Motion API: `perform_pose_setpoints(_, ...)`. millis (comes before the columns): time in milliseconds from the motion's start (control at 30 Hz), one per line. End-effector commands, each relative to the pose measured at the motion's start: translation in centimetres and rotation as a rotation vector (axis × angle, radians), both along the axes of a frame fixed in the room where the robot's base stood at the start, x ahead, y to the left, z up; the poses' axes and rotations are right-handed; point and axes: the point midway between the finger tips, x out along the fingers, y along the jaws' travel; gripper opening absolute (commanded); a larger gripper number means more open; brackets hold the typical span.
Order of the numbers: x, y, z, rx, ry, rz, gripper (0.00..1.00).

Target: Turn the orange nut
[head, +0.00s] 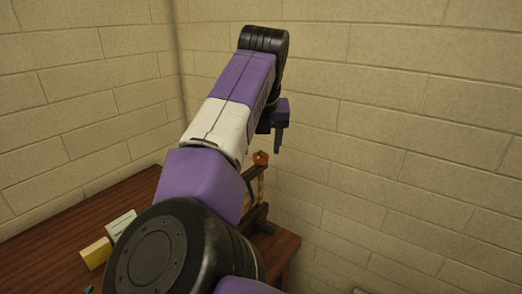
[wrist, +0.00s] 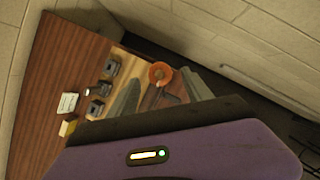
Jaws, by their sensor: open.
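The orange nut (wrist: 160,74) shows in the wrist view on a wooden board (wrist: 127,68), beyond and between my fingertips. In the head view the orange nut (head: 260,158) is small, at the upper end of a dark upright frame beside the table's right end. My gripper (wrist: 161,92) is open, with its two grey fingers spread and apart from the nut. In the head view my gripper (head: 278,140) points down, above and slightly right of the nut. My arm hides much of the board there.
Several dark fittings (wrist: 104,87) sit on the board left of the nut. A white card (head: 121,224) and a yellow block (head: 96,252) lie on the brown table (head: 60,230). Block walls (head: 420,120) stand behind and to the right.

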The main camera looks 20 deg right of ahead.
Motion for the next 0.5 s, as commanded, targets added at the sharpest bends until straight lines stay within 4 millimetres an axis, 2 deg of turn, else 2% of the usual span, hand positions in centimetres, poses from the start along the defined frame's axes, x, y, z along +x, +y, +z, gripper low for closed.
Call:
perform_pose_setpoints(200, 0.8, -0.3, -2.2, -0.002, 0.001, -0.001, 0.58)
perform_pose_setpoints(500, 1.0, -0.3, -2.6, -0.001, -0.002, -0.001, 0.58)
